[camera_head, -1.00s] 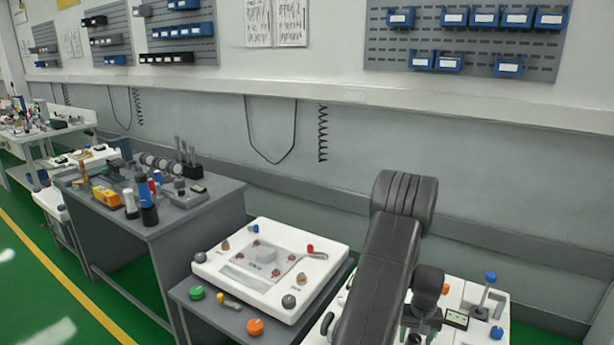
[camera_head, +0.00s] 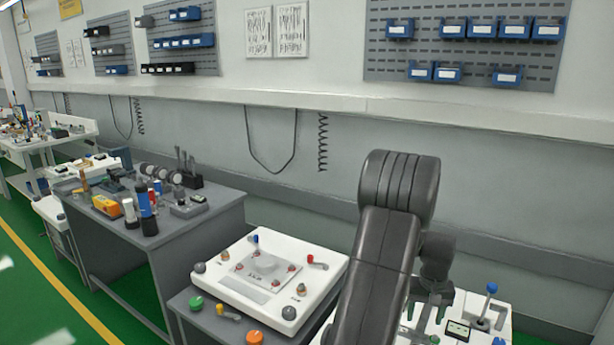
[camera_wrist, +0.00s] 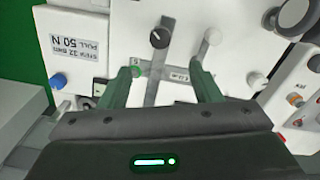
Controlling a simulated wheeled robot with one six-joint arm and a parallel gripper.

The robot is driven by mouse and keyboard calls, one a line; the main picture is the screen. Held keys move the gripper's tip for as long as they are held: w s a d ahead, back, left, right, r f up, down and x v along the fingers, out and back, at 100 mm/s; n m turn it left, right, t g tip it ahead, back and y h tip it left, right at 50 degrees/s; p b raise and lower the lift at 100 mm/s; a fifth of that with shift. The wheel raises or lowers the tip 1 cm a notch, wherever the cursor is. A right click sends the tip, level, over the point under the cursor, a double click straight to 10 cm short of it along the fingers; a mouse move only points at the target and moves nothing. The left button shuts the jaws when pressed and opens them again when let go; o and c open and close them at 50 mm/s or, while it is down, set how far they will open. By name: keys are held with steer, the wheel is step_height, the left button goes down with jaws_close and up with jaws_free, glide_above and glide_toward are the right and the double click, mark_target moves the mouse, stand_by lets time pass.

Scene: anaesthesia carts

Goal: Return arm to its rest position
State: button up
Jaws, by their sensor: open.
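My arm rises in the right half of the head view, in front of a white panel (camera_head: 478,312) on the right. My gripper (camera_wrist: 165,78) shows in the wrist view with its two green-lit fingers spread apart and nothing between them. I cannot tell how far the fingertips are from the panel.
A white control board (camera_head: 262,292) with knobs sits left of my arm. Further left is a grey table (camera_head: 215,220) with bottles and tools. Blue bins (camera_head: 482,28) hang on a wall pegboard. Green floor (camera_head: 30,260) lies open at the left.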

step_height(320, 180, down, 13)
steer(key=shift+s+r+b, duration=0.1)
steer(key=shift+b, duration=0.2)
steer(key=shift+f+p, duration=0.2)
steer(key=shift+p, duration=0.1)
steer(key=n+p, duration=0.4)
steer(key=n, duration=0.2)
steer(key=shift+r, duration=0.1)
step_height(320, 180, up, 15)
steer(key=s+a, duration=0.2)
steer(key=shift+b, duration=0.3)
steer(key=shift+a+r, duration=0.1)
steer(key=shift+r, duration=0.05)
